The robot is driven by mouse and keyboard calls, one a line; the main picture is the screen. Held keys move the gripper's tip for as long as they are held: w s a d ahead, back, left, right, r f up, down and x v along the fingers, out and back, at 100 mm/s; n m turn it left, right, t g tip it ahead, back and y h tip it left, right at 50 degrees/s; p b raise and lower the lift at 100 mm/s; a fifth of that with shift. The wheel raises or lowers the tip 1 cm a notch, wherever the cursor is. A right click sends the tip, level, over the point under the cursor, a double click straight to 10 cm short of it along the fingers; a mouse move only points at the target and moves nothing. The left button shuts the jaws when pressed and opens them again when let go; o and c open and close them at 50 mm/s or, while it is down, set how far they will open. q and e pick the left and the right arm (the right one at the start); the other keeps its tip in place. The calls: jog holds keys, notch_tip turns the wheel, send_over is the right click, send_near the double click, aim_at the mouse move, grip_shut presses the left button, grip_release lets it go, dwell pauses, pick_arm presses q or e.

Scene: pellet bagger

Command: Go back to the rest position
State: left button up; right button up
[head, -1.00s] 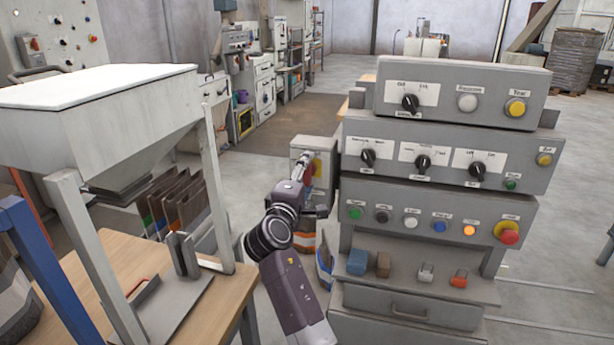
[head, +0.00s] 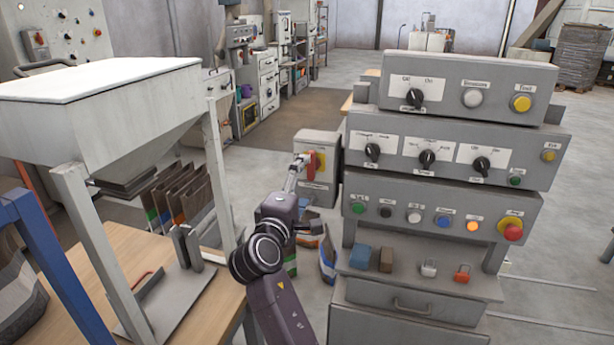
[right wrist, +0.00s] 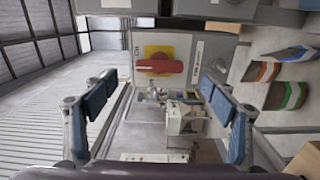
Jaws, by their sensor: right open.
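My right gripper (head: 299,160) is in front of a grey switch box (head: 318,143) to the left of the control panel. The box carries a red rotary handle on a yellow plate (head: 312,162). In the right wrist view my right gripper (right wrist: 158,84) is open, its two blue-padded fingers spread wide with nothing between them. The red handle (right wrist: 160,67) lies ahead of the fingers, with a visible space between them and it. My left gripper is not in view.
The stacked control panel (head: 440,205) stands close on the right. A hopper frame (head: 90,110) on a wooden table (head: 215,295) stands on the left. Bags (head: 180,205) show behind the hopper frame, and other bags (head: 328,262) sit low beside the panel.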

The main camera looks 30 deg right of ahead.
jog(key=shift+s+a, duration=0.2)
dwell(0.4)
